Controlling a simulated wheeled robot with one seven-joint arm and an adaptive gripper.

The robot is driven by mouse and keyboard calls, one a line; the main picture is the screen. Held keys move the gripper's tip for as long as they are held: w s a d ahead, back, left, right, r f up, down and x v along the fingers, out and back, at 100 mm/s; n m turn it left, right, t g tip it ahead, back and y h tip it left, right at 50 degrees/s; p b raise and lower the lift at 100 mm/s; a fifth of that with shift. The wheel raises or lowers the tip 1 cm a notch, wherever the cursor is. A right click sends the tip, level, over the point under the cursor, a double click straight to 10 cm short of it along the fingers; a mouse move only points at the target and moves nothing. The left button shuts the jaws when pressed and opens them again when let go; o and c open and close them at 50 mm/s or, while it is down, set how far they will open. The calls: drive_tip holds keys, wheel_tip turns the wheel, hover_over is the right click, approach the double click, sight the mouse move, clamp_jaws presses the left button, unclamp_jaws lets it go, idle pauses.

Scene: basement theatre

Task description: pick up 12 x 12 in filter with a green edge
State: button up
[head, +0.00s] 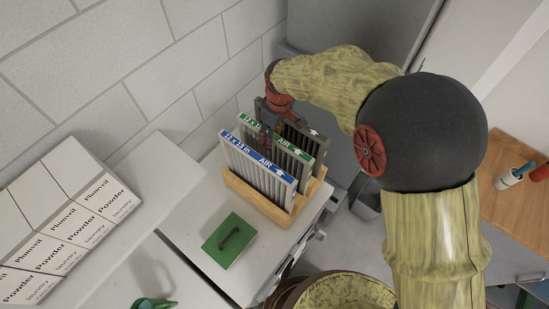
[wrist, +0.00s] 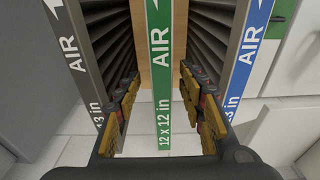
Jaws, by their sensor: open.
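The filter with a green edge (wrist: 160,80), lettered "12 x 12 in" and "AIR", stands upright between two other filters. In the head view its green edge (head: 299,153) is partly hidden by my gripper. My gripper (wrist: 160,92) is open above it, with one finger on each side of the green edge and gaps visible on both sides. A blue-edged filter (head: 257,160), lettered "12 x 13 in", stands on the near side. A dark grey-edged filter (wrist: 70,50) stands on the other side.
A wooden rack (head: 250,197) holds the filters on a white surface by the block wall. A green block with a dark handle (head: 230,240) lies in front. White powder boxes (head: 75,205) stand on a shelf at left. A basket (head: 345,290) is below.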

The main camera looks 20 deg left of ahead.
drive_tip(key=p, duration=0.1)
hover_over(274, 161)
drive_tip(key=w+a, duration=0.1)
drive_tip(key=w, duration=0.1)
drive_tip(key=shift+f, duration=2.8)
drive_tip(key=shift+s, duration=0.15)
drive_tip(key=shift+a, duration=0.1)
drive_tip(key=c, duration=0.3)
drive_tip(key=c, duration=0.7)
clamp_jaws()
